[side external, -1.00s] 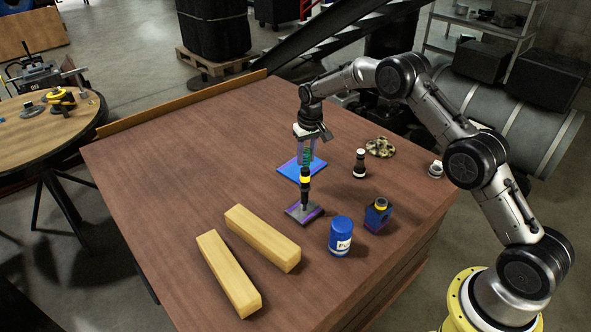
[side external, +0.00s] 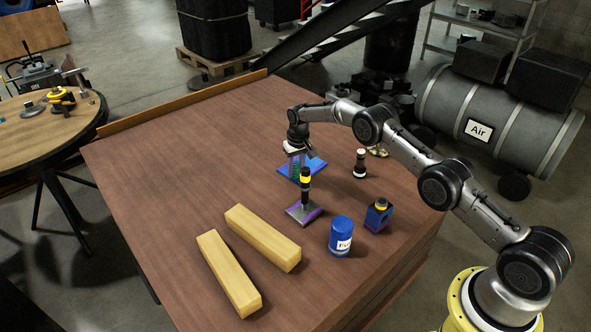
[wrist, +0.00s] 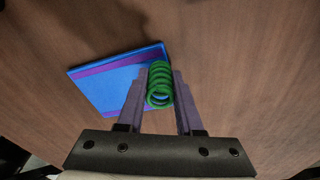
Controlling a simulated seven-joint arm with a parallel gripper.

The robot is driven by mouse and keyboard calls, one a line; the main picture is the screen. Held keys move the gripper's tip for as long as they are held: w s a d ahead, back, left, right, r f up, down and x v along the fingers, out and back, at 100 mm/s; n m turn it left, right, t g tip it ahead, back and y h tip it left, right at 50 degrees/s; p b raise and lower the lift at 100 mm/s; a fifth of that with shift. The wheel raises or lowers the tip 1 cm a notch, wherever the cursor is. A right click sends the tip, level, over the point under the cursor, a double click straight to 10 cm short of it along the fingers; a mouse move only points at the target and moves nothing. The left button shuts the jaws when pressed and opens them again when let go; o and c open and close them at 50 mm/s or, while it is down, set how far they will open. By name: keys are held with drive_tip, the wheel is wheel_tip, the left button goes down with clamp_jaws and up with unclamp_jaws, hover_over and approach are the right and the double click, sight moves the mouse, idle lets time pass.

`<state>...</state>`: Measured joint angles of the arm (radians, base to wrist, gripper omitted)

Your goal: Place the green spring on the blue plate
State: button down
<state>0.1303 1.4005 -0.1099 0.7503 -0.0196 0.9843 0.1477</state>
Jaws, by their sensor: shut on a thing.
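My gripper (side external: 297,172) is shut on the green spring (wrist: 159,84), which sits upright between its two fingers in the wrist view. The blue plate (wrist: 108,82), with a purple band, lies flat on the table left of and beyond the spring there. The spring overlaps the plate's right edge in that view. In the side view the blue plate (side external: 316,167) shows behind and right of the fingers. The fingers hide part of it and most of the spring. I cannot tell whether the spring's lower end touches anything.
A black and yellow part (side external: 306,182) stands on a grey and purple plate (side external: 300,214) just in front of my gripper. The table's left side is clear.

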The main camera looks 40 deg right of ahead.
sight(297, 165)
drive_tip(key=shift+f, duration=0.15)
drive_tip(key=c, duration=0.6)
unclamp_jaws()
drive_tip(key=shift+f, duration=0.1)
drive_tip(key=shift+o, duration=0.2)
drive_tip(key=r, duration=0.4)
drive_tip(key=s+r, duration=0.1)
drive_tip(key=r, duration=0.7)
drive_tip(key=shift+s+a+r, duration=0.15)
drive_tip(key=shift+a+r, duration=0.05)
